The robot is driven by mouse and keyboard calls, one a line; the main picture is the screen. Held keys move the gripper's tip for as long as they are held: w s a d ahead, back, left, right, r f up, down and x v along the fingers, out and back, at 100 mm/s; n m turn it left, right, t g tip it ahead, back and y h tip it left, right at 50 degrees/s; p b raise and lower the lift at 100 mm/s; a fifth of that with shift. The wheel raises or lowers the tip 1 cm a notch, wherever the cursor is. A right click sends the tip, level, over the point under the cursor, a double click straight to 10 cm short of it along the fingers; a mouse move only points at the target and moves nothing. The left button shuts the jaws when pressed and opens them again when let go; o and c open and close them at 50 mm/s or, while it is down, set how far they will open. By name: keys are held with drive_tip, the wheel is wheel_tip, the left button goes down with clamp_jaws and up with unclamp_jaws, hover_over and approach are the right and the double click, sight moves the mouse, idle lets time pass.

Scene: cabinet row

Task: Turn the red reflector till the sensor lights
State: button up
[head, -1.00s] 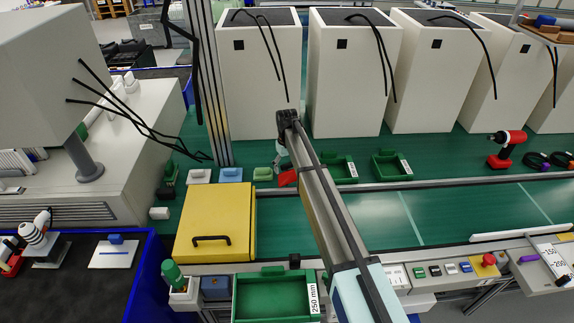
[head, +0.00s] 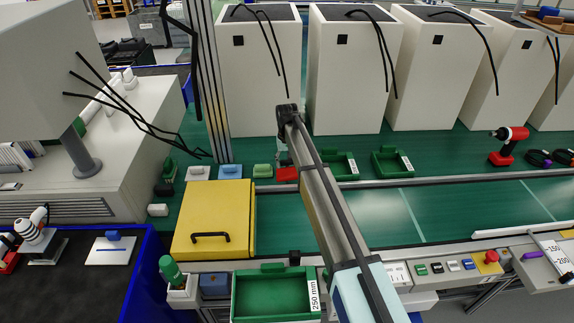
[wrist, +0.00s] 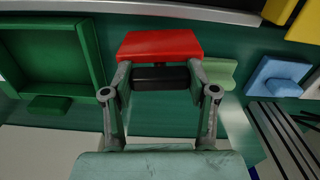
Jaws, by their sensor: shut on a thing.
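The red reflector (head: 287,174) is a small red block on the green bench, at the right end of a row of coloured blocks. In the wrist view the red reflector (wrist: 160,45) lies at my fingertips, with a black part of it between the fingers. My gripper (wrist: 160,75) is shut on it. In the head view my gripper (head: 283,158) is partly hidden behind my arm. I cannot pick out the sensor or a lit lamp for sure.
White, blue and green blocks (head: 262,171) stand left of the reflector, the green one close. A green tray (head: 341,166) is just right of it. Tall white cabinets (head: 258,85) stand behind. A yellow box (head: 213,220) stands in front, to the left.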

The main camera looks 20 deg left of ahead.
drive_tip(key=shift+s+d+f+m, duration=0.15)
drive_tip(key=shift+f+m, duration=0.1)
drive_tip(key=shift+m, duration=0.55)
drive_tip(key=o, duration=1.2)
drive_tip(key=shift+f, duration=0.1)
drive_tip(key=shift+c, duration=0.2)
drive_tip(key=shift+r, duration=0.65)
wheel_tip(320, 180, up, 11)
